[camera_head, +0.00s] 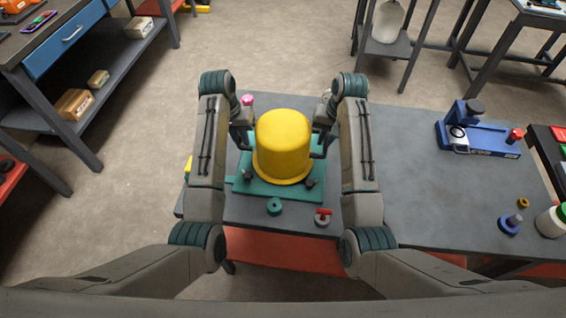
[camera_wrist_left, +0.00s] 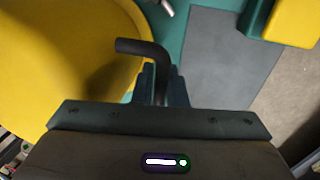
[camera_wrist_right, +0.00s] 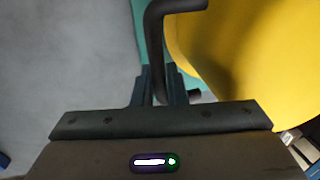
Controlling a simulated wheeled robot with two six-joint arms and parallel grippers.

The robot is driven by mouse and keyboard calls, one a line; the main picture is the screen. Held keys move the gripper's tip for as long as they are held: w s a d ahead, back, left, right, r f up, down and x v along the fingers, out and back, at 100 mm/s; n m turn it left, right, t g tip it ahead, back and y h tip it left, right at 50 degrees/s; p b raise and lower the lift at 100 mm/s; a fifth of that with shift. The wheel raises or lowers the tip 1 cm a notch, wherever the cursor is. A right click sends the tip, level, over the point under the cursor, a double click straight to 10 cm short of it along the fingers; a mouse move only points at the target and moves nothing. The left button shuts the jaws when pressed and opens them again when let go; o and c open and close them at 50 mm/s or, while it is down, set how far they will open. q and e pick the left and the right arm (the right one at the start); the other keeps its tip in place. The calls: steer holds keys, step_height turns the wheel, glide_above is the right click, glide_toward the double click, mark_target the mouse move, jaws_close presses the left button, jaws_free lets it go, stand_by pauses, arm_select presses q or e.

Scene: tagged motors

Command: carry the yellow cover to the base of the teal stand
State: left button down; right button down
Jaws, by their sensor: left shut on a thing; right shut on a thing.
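The yellow cover (camera_head: 283,145), a domed shell with a flared rim, is upright between my two arms over the teal base (camera_head: 242,186) of the stand. I cannot tell whether its rim touches the base. My left gripper (camera_head: 243,138) is shut on a black bent handle at the cover's left side; the handle (camera_wrist_left: 140,48) shows in the left wrist view. My right gripper (camera_head: 321,138) is shut on the handle at the right side, and that handle (camera_wrist_right: 157,30) shows in the right wrist view. The cover hides the middle of the base.
A teal ring (camera_head: 274,207) and a red-and-grey part (camera_head: 323,216) lie in front of the base. A yellow block (camera_wrist_left: 295,20) stands at the table's left. A blue fixture (camera_head: 480,138) and a blue peg piece (camera_head: 510,225) are on the right. The table (camera_head: 420,190) between is clear.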

arm_select(q)
steer(key=shift+f, duration=0.4)
arm_select(e)
steer(key=shift+f, duration=0.4)
arm_select(q)
steer(key=c, duration=1.9)
jaws_free()
steer(key=shift+f+b, duration=0.15)
steer(key=shift+b, duration=0.15)
arm_select(e)
steer(key=c, duration=1.9)
jaws_free()
steer(key=shift+f, duration=0.15)
arm_select(q)
steer(key=o, duration=0.4)
arm_select(e)
steer(key=o, duration=0.4)
arm_select(q)
steer(key=shift+o, duration=0.2)
steer(key=shift+r, duration=0.2)
arm_select(e)
steer(key=shift+o, duration=0.2)
steer(key=shift+r, duration=0.2)
arm_select(q)
steer(key=shift+r+p, duration=0.1)
steer(key=shift+p, duration=0.2)
arm_select(e)
steer(key=shift+r, duration=0.1)
